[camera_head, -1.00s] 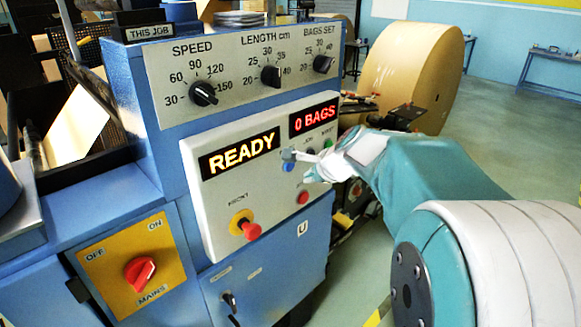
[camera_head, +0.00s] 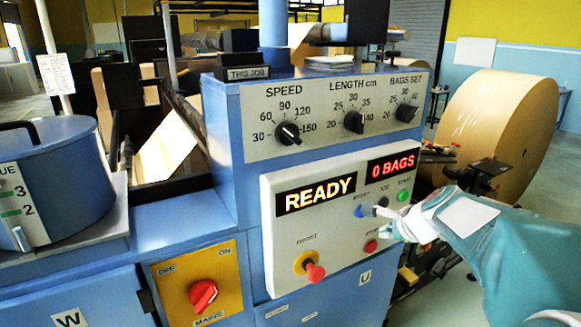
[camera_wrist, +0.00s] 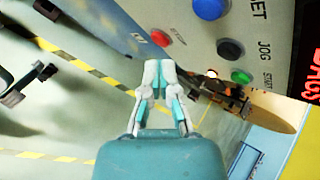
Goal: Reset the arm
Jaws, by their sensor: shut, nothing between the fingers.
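My gripper (camera_head: 388,222) is shut and empty in front of the lower right part of the control panel (camera_head: 290,230) in the head view. The wrist view shows its pale fingertips (camera_wrist: 158,75) together, below the panel face. Near it are the blue reset button (camera_head: 361,211), the black jog button (camera_head: 382,201), the green start button (camera_head: 403,195) and the red stop button (camera_head: 370,246). In the wrist view the blue button (camera_wrist: 210,8) and red button (camera_wrist: 160,38) lie above the fingers. I cannot tell whether the fingers touch the panel.
The displays read READY (camera_head: 315,197) and 0 BAGS (camera_head: 391,165). A red emergency knob (camera_head: 315,272) sticks out at the panel's lower left. Three dials sit above, including the speed dial (camera_head: 288,134). A red mains switch (camera_head: 203,295) and a large kraft roll (camera_head: 500,135) flank the panel.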

